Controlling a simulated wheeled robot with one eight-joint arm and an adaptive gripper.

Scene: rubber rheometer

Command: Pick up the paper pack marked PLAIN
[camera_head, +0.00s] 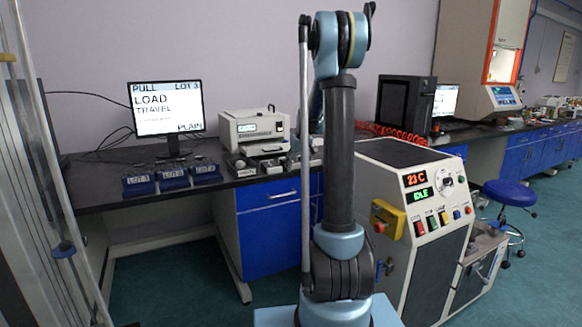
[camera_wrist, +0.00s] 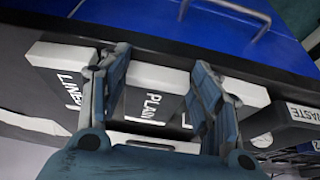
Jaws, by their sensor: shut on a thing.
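The pack marked PLAIN (camera_wrist: 150,106) is white with a dark label and sits between the two fingers of my gripper (camera_wrist: 160,68) in the wrist view. My gripper is shut on it, one finger on each side. A white pack marked LINED (camera_wrist: 68,88) lies just left of the left finger. Part of the PLAIN pack is hidden by the fingers. In the head view my arm hides the gripper, and I cannot tell whether the pack is clear of the surface.
A dark box marked WASTE (camera_wrist: 298,118) is at the right in the wrist view, with blue drawers (camera_wrist: 235,28) beyond the bench edge. In the head view, the monitor (camera_head: 167,108) reads PLAIN, blue lot trays (camera_head: 173,178) stand left, and the rheometer (camera_head: 432,215) stands right.

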